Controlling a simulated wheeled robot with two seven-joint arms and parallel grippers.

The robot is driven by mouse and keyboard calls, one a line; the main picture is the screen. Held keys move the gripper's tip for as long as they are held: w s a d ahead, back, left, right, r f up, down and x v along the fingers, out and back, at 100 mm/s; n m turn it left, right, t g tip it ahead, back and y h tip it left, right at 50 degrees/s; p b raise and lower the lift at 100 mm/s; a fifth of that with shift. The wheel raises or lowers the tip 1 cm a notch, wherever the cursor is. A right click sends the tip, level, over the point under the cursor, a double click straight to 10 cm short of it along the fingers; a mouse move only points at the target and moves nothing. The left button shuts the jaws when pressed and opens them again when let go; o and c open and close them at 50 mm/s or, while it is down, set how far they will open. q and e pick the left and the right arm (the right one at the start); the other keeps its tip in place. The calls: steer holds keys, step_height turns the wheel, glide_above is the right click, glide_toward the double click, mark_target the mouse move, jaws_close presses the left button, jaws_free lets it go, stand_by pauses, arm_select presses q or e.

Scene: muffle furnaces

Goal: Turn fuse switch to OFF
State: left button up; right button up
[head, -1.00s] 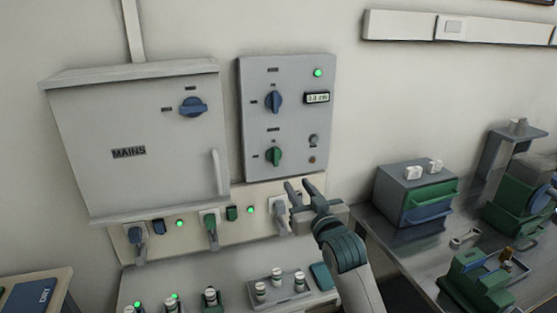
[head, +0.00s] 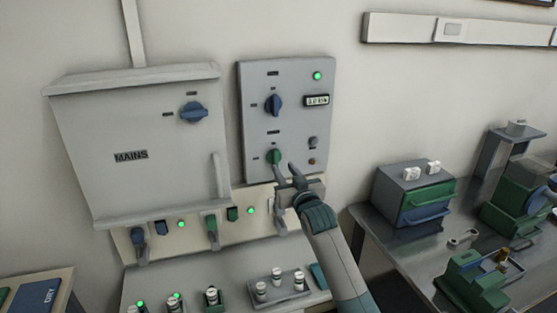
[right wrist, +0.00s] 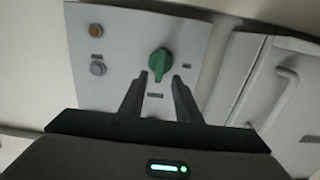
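A grey control panel (head: 302,100) on the wall carries a blue rotary knob (head: 274,105) above a green rotary knob (head: 274,157). Their small labels are not readable, so I cannot tell which is the fuse switch. My right gripper (head: 285,169) is open, its fingertips just below and right of the green knob in the head view. In the right wrist view the green knob (right wrist: 160,62) lies just ahead of and between the two fingertips (right wrist: 158,78); contact cannot be told. My left gripper is not in view.
The MAINS box (head: 135,145), with its own blue knob (head: 193,112), hangs to the left. Sockets with plugs (head: 212,232) and lit green lamps run below. A bench (head: 400,245) with a green-and-blue drawer unit (head: 425,200) stands right.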

mark_target(276, 159)
steer(key=shift+p+x, duration=0.5)
steer(key=shift+x, duration=2.6)
jaws_close()
